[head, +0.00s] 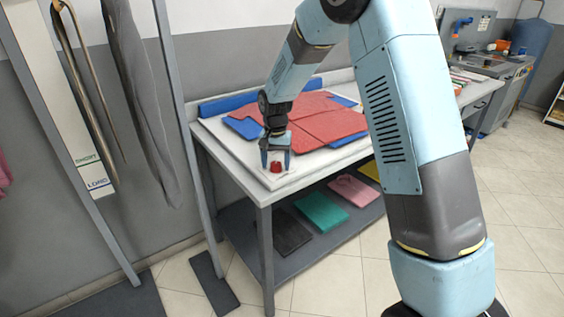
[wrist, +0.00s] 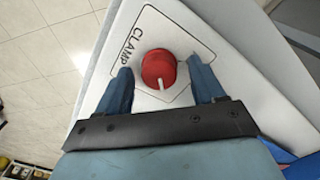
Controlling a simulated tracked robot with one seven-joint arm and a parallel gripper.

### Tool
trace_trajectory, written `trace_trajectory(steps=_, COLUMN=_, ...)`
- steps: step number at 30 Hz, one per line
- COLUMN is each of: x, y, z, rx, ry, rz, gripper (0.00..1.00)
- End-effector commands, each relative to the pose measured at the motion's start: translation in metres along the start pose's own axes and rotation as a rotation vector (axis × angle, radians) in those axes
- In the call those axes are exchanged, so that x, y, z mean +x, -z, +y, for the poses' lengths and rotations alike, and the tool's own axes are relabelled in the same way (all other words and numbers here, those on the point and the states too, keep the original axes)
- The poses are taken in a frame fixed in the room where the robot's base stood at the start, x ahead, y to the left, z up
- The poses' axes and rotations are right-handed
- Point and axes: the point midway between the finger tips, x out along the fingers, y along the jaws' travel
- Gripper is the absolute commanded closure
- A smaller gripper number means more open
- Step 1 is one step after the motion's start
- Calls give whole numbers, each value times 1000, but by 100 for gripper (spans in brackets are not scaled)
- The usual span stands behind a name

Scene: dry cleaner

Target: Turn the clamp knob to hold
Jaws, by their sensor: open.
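In the head view the knob (head: 276,167) is at the near corner of the table. My gripper (wrist: 165,82) is open, with one blue finger on each side of the knob and a visible gap to each. In the head view my gripper (head: 276,158) points down just over the knob. I cannot tell whether the fingertips reach the knob's height.
A red folded garment (head: 315,118) lies on the white board behind my gripper, with blue pieces around it. The table (head: 262,200) has a lower shelf with several coloured folded items. A grey post (head: 190,130) stands close to its left.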

Motion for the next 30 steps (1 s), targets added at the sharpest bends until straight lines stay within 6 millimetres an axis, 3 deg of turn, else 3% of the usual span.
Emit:
trace_trajectory(steps=8, x=-17, y=1, z=-1, rx=0, ry=2, rz=4, gripper=32)
trace_trajectory(steps=21, x=-100, y=2, z=-1, rx=0, ry=2, rz=3, gripper=32)
trace_trajectory(steps=30, x=-133, y=2, z=-1, rx=0, ry=0, rz=0, gripper=32)
